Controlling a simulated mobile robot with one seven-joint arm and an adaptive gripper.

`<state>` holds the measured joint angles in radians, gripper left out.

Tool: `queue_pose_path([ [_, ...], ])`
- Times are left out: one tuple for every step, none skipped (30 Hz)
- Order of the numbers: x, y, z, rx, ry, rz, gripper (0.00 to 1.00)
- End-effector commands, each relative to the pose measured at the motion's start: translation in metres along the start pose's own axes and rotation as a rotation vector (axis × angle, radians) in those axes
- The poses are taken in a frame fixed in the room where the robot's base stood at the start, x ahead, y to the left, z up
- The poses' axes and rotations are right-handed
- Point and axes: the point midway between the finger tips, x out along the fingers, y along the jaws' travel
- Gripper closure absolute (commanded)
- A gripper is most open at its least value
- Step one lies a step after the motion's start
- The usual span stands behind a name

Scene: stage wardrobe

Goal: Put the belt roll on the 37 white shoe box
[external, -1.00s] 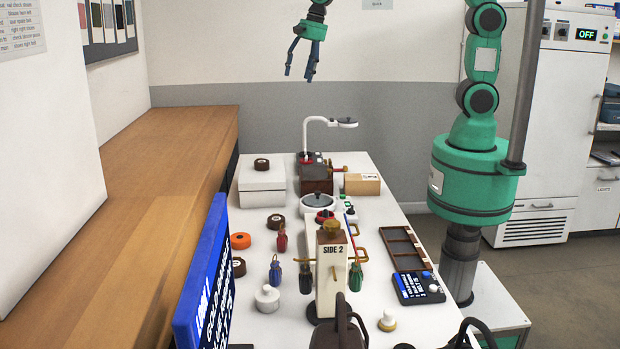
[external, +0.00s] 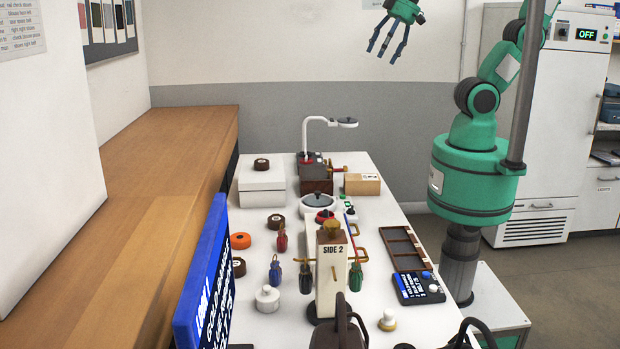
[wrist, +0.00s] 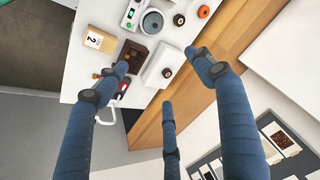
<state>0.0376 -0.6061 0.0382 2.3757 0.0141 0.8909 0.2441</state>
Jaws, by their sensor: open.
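A white box (external: 262,187) stands at the far left of the table, and a brown roll (external: 261,164) sits on its lid. The box (wrist: 153,72) and the roll on it (wrist: 167,73) also show in the wrist view. Another brown roll (external: 276,221) lies on the table in front of the box, and one more (external: 238,267) lies nearer, beside an orange roll (external: 240,240). My gripper (external: 381,55) is open and empty, high above the table's far end. In the wrist view its blue fingers (wrist: 165,85) are spread with nothing between them.
A white lamp (external: 320,123), a dark brown box (external: 316,182) and a cardboard box (external: 362,184) stand at the back. Tasselled pieces hang from a stand marked SIDE 2 (external: 331,280). A brown divided tray (external: 402,248) lies at the right.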

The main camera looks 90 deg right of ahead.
Motion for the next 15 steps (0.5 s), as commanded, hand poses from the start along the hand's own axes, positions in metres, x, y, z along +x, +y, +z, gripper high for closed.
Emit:
queue_pose_path([
  [-0.005, 0.001, 0.012, -0.050, 0.012, -0.004, 0.32],
  [-0.006, 0.002, 0.019, -0.081, 0.016, -0.006, 0.32],
  [-0.008, 0.002, 0.027, -0.121, 0.022, -0.007, 0.32],
  [-0.009, 0.003, 0.033, -0.147, 0.027, -0.008, 0.32],
  [-0.010, 0.004, 0.038, -0.172, 0.030, -0.009, 0.32],
  [-0.011, 0.004, 0.043, -0.201, 0.036, -0.010, 0.32],
  [-0.012, 0.005, 0.047, -0.219, 0.039, -0.011, 0.32],
  [-0.012, 0.006, 0.050, -0.236, 0.040, -0.011, 0.32],
  [-0.013, 0.006, 0.054, -0.253, 0.044, -0.011, 0.32],
  [-0.013, 0.006, 0.056, -0.265, 0.046, -0.012, 0.32],
  [-0.013, 0.007, 0.058, -0.273, 0.047, -0.012, 0.32],
  [-0.013, 0.007, 0.059, -0.281, 0.047, -0.012, 0.32],
  [-0.013, 0.007, 0.060, -0.285, 0.047, -0.012, 0.32],
  [-0.013, 0.007, 0.061, -0.288, 0.047, -0.012, 0.32],
  [-0.013, 0.007, 0.061, -0.290, 0.047, -0.012, 0.32],
])
